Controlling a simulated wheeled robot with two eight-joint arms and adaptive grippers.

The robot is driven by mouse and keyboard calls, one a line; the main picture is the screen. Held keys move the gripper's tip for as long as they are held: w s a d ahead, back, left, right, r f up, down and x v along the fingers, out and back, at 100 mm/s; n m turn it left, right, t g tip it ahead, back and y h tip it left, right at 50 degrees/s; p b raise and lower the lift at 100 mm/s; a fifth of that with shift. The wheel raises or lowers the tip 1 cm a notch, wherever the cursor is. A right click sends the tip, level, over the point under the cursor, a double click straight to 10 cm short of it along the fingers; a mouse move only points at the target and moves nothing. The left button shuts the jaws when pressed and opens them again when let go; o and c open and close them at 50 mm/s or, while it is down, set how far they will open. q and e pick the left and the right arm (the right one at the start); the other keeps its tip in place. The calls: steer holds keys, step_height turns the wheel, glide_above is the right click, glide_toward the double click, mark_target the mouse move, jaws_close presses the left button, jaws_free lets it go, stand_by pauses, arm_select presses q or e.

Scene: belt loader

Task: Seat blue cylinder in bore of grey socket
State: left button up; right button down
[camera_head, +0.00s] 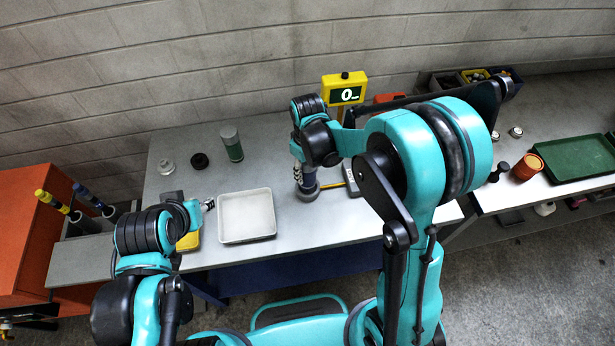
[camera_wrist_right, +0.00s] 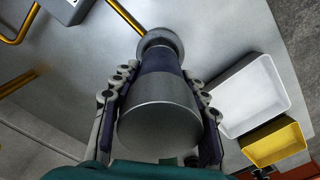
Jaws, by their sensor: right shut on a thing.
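My right gripper (camera_head: 303,180) is shut on the blue cylinder (camera_head: 308,182), above the middle of the bench. In the right wrist view, the two fingers (camera_wrist_right: 160,105) clasp the cylinder's sides; its dark blue body (camera_wrist_right: 160,62) runs away from the camera, with a broad grey end (camera_wrist_right: 160,128) near the camera. The far end meets or overlaps the round grey socket (camera_wrist_right: 165,36), also seen low under the gripper in the head view (camera_head: 309,194). I cannot tell how deep it sits in the bore. My left gripper (camera_head: 208,205) is beside the white tray; its jaws are too small to read.
A grey-green cylinder (camera_head: 232,146), a black ring (camera_head: 200,161) and a white ring (camera_head: 166,167) stand at the back left. A yellow display (camera_head: 345,82) stands behind. A green tray (camera_head: 570,160) is at right.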

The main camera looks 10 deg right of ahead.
mark_target(308, 178)
steer(key=shift+f+b, duration=0.3)
steer(key=shift+f, duration=1.55)
steer(key=shift+f, duration=0.15)
steer(key=c, duration=0.8)
jaws_free()
